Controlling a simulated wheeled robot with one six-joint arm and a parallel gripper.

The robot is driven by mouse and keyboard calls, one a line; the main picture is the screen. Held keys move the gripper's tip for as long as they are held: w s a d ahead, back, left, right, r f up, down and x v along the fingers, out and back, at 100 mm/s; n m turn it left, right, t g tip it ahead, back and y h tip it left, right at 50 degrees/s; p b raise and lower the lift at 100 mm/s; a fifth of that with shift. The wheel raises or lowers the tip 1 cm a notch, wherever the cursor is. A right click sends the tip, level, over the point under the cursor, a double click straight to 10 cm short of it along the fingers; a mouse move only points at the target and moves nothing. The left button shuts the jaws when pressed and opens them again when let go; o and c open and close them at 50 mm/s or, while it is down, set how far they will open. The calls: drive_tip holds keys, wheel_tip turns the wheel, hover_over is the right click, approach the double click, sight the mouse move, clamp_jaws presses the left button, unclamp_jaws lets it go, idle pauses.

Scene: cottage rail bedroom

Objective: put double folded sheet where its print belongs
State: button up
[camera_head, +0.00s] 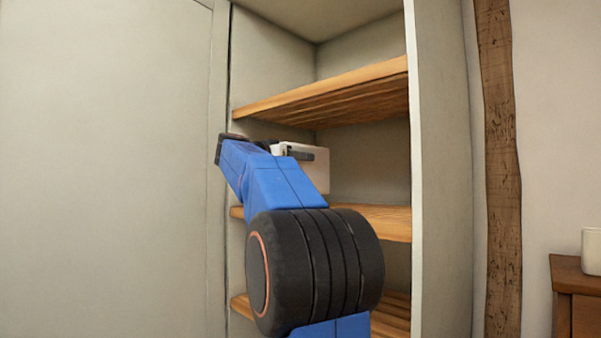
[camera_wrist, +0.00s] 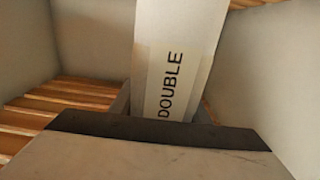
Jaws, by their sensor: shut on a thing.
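The folded sheet (camera_wrist: 172,60) is pale and flat-faced, with DOUBLE printed on it in black, in the wrist view. In the head view, part of it shows as a white block (camera_head: 318,173) beyond my arm. My gripper (camera_head: 300,153) is shut on the sheet. It is inside the open cupboard (camera_head: 439,150), between the upper shelf (camera_head: 340,92) and the middle shelf (camera_head: 385,221). My arm hides much of the sheet and the middle shelf. I cannot tell whether the sheet touches the shelf. No shelf print is visible.
The cupboard has slatted wooden shelves, with a lower shelf (camera_head: 390,312) partly behind my arm. A pale panel (camera_head: 110,170) borders the opening on the left. A wooden post (camera_head: 500,150) and a small cabinet (camera_head: 575,285) with a white cup-like object (camera_head: 591,250) stand right.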

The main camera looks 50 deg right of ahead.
sight(299, 169)
drive_tip(key=shift+f, duration=2)
drive_tip(key=o, duration=1.5)
drive_tip(key=shift+a, duration=0.2)
drive_tip(key=w+a, duration=0.1)
drive_tip(key=a, duration=1)
drive_tip(key=shift+w+a, duration=0.15)
drive_tip(key=shift+a, duration=0.2)
